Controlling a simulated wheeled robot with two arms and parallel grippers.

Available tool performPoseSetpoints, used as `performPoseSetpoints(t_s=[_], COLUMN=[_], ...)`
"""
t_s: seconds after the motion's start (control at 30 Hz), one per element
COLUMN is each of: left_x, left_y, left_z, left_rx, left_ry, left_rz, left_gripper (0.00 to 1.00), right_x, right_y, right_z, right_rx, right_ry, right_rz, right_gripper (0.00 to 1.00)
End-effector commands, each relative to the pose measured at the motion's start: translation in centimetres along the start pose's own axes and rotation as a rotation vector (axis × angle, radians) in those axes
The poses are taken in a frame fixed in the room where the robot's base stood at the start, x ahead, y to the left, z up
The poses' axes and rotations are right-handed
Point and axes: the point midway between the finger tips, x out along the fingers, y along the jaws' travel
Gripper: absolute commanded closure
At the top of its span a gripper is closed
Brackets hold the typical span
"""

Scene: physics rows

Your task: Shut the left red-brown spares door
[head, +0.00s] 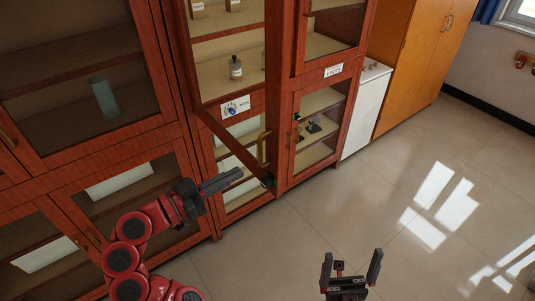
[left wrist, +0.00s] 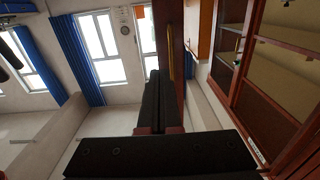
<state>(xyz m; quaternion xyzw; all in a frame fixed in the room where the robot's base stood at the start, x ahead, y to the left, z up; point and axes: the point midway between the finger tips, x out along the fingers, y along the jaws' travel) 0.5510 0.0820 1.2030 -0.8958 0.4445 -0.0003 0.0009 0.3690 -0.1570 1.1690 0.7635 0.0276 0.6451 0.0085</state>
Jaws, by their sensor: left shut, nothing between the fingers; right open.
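The red-brown spares door (head: 273,85) is glazed and stands swung open from the cabinet in the head view, its lower corner pointing toward me. Its brass handle (head: 263,148) is near the lower end of the free edge. My left gripper (head: 238,174) is shut and empty, just left of and below that handle; whether it touches the door I cannot tell. In the left wrist view the closed fingers (left wrist: 154,78) point along the door (left wrist: 179,80), whose handle (left wrist: 171,55) shows close by. My right gripper (head: 350,260) is open and empty over the floor.
Other glazed red-brown cabinet doors (head: 60,155) stand at left, and a neighbouring one (head: 291,125) is at right. A bottle (head: 236,67) stands on a shelf. A white unit (head: 367,105) and an orange-brown cupboard (head: 410,60) stand further right. The tiled floor (head: 400,210) is clear.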

Motion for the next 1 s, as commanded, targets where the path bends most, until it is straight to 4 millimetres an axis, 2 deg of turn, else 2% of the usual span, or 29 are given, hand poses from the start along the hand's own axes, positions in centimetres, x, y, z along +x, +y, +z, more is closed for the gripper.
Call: performPoseSetpoints(t_s=[0.1, 0.3, 0.5, 0.7, 1.0], left_x=[2.6, 6.7, 9.3, 10.1, 10.2], left_y=[0.2, 0.2, 0.1, 0.0, 0.0], left_z=[-0.6, -0.5, -0.4, 0.0, 0.1], left_rx=[-0.005, -0.004, -0.004, -0.002, -0.002], left_ry=[0.003, -0.005, -0.001, -0.001, 0.0], left_rz=[0.007, 0.006, 0.002, -0.002, -0.002], left_gripper=[1.0, 1.0, 1.0, 1.0, 1.0], right_x=[1.4, 3.7, 5.4, 5.7, 5.6], right_y=[0.1, 0.2, 0.3, 0.3, 0.3], right_z=[-0.2, -0.6, -0.9, -1.0, -0.9], right_rx=[0.0, 0.0, 0.0, 0.0, 0.0], right_ry=[0.0, 0.0, 0.0, 0.0, 0.0], right_rz=[0.0, 0.0, 0.0, 0.0, 0.0], right_gripper=[0.0, 0.0, 0.0, 0.0, 0.0])
